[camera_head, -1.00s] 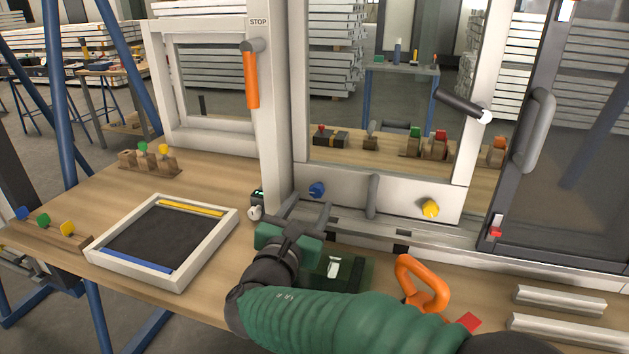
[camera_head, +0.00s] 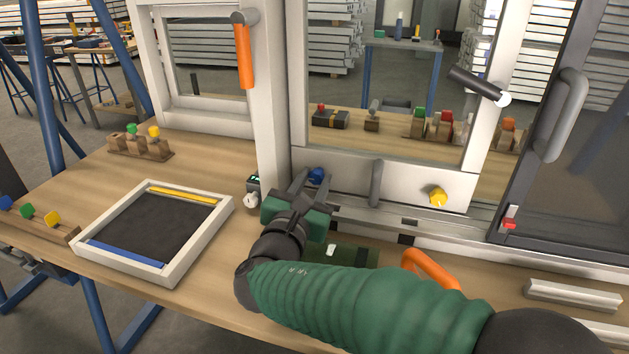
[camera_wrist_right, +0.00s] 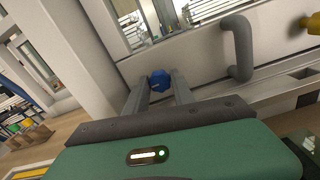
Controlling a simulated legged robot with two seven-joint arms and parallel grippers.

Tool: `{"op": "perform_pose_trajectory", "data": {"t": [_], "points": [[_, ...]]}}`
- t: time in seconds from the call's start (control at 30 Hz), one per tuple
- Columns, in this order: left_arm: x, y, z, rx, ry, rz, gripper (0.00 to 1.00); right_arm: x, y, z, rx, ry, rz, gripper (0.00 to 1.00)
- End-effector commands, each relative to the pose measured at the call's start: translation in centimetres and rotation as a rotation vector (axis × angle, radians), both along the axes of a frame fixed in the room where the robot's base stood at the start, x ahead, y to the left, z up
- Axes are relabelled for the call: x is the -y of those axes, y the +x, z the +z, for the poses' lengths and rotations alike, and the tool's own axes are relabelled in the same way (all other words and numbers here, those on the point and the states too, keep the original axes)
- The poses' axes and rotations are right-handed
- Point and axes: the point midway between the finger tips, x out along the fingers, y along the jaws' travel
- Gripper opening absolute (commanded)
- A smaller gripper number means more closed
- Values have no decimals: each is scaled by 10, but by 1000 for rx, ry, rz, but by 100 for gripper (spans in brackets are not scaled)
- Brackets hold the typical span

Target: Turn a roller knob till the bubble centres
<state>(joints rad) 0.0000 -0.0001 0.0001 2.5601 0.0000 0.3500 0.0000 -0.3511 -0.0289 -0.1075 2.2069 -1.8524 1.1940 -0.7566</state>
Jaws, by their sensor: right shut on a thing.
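A faceted blue knob (camera_head: 317,174) sits on the white lower rail of the window sash at the centre. My right gripper (camera_head: 313,182) is shut on it. In the right wrist view the blue knob (camera_wrist_right: 159,81) lies between the two grey finger tips, at their far end. A yellow knob (camera_head: 438,197) sits on the same rail further right, with nothing at it. A small dark box with a green display (camera_head: 254,183) stands by the frame's post, left of my gripper. I cannot make out a bubble. My left gripper is out of view.
A grey handle (camera_head: 376,183) stands upright between the two knobs. An orange handle (camera_head: 428,268) shows behind my right arm. A shallow white-framed tray (camera_head: 218,214) lies on the bench at left. A dark door panel (camera_head: 560,200) stands at right.

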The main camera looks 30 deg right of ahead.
Motion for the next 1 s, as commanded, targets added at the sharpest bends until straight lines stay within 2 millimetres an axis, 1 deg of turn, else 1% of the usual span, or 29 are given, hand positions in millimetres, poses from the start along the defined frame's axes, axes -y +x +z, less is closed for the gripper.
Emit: {"op": "perform_pose_trajectory", "data": {"t": [0.1, 0.27, 0.37, 0.5, 0.53, 0.67, 0.7, 1.0], "points": [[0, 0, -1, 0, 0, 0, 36, 2, 0, 0, 4, 2, -5, 0], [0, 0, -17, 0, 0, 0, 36, 3, -1, -4, 89, 73, -6, 0], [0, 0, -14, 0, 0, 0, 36, 2, -1, 0, 102, 87, -6, 0], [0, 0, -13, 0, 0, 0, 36, 2, -1, 0, 101, 85, -6, 0], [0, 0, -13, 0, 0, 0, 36, 2, -1, 0, 101, 85, -6, 32], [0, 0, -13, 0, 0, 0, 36, 2, -1, 0, 101, 85, -5, 49], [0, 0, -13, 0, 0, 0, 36, 2, -1, 0, 99, 85, -5, 51], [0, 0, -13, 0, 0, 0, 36, 1, 0, 0, 100, 85, -3, 51]]}}
